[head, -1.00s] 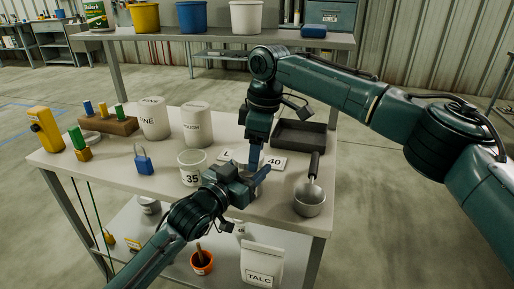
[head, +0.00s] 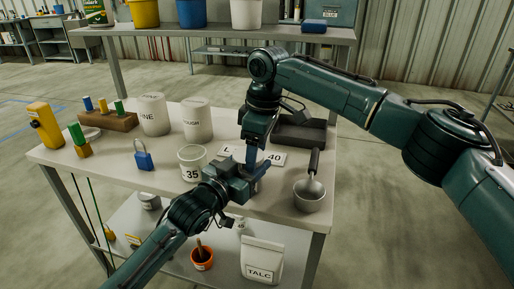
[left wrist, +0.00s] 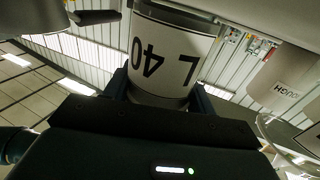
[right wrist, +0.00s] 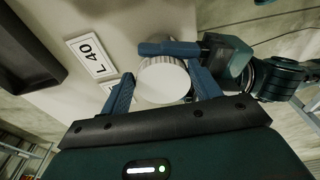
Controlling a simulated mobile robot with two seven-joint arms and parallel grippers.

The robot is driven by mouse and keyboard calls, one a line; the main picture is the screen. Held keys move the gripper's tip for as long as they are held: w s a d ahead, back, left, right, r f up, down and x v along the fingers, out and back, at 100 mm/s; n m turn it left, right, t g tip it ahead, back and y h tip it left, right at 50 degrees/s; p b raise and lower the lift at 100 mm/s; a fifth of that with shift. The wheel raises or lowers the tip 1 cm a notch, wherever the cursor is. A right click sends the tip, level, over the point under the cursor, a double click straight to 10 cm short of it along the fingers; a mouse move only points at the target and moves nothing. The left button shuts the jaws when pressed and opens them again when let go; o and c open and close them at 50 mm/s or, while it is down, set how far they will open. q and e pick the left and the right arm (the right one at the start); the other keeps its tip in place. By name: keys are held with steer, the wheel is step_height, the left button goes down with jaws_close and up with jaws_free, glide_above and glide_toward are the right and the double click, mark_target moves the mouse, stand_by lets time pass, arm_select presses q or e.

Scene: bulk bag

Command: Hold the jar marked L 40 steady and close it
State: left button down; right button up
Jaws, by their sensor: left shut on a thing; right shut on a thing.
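The jar marked L 40 (left wrist: 168,60) shows in the left wrist view as a pale jar with an upside-down label. My left gripper (left wrist: 160,92) is shut around it, one finger on each side. In the right wrist view a round white lid with a ribbed edge (right wrist: 163,82) sits between the blue fingers of my right gripper (right wrist: 160,88), which is shut on it. A blue finger of my left gripper lies just beyond the lid. In the head view my right gripper (head: 256,158) comes down over my left gripper (head: 245,178); they hide the jar. I cannot tell how the lid sits on the jar.
A flat L 40 label (right wrist: 92,56) lies on the table. A jar marked 35 (head: 192,164) and a blue padlock (head: 143,160) stand left of the grippers. A metal pan (head: 309,195) and a dark tray (head: 302,133) are on the right. The front left tabletop is clear.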

steer(key=m, duration=0.5)
steer(key=shift+s+a+t, duration=0.2)
steer(key=shift+s+t, duration=0.1)
steer(key=shift+s, duration=0.1)
steer(key=o, duration=1.4)
steer(key=shift+o, duration=0.4)
steer(key=shift+a, duration=0.1)
steer(key=shift+s, duration=0.1)
steer(key=shift+a, duration=0.1)
arm_select(q)
steer(key=shift+f, duration=0.15)
arm_select(e)
step_height(320, 180, up, 5)
steer(key=shift+f, duration=0.2)
steer(key=shift+o, duration=0.4)
